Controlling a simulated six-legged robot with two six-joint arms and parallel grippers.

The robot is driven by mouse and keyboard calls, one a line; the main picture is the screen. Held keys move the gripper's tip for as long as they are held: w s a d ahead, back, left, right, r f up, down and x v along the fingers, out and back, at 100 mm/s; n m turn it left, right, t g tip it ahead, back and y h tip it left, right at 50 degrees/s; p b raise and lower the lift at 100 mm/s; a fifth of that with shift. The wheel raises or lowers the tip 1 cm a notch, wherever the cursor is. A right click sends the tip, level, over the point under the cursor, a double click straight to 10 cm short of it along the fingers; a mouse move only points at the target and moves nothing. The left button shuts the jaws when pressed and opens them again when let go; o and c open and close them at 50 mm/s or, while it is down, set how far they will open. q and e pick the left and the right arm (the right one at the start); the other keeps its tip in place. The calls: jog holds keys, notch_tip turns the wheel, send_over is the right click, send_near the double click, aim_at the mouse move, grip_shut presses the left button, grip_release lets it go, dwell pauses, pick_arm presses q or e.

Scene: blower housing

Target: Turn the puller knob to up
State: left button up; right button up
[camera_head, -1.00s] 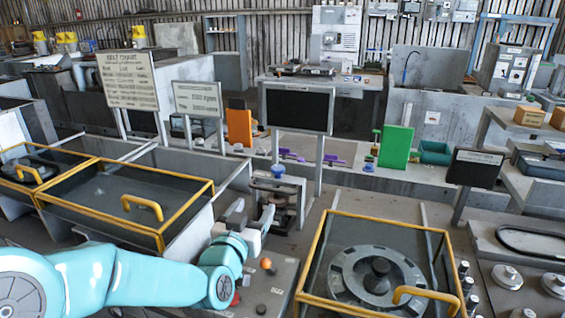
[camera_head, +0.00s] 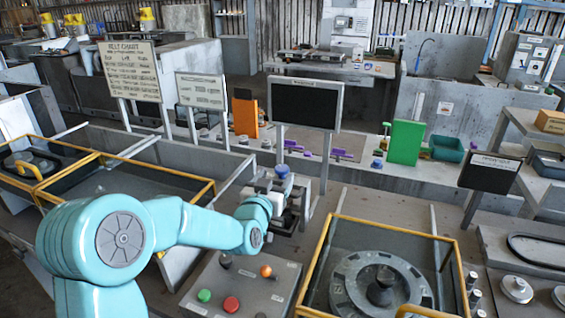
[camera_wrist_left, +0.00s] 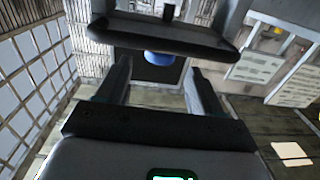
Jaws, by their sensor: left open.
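A blue round knob (camera_head: 281,171) tops a small grey-and-dark device (camera_head: 290,215) standing behind the button panel; I take it for the puller knob. My left gripper (camera_head: 272,187) is at this device, close to the knob, and partly hides it. In the left wrist view my left gripper (camera_wrist_left: 162,85) has its two fingers spread with a gap between them. The blue knob (camera_wrist_left: 160,58) shows beyond that gap, partly behind a dark crossbar. I cannot tell whether a finger touches it. My right gripper is not in view.
A button panel (camera_head: 240,290) with green, red and orange buttons lies below my left arm. A yellow-framed bay (camera_head: 328,235) with a round grey housing is to the right. A black-screened sign (camera_head: 306,105) stands just behind the device. Another yellow-framed bay (camera_head: 112,158) is at left.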

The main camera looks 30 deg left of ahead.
aim_at(282, 168)
pick_arm(q)
jog(key=p+x, duration=0.1)
jog(key=x, duration=0.4)
jog(key=shift+w+a, duration=0.1)
jog(key=shift+w, duration=0.3)
jog(key=shift+s+r, duration=0.15)
jog(key=c, duration=1)
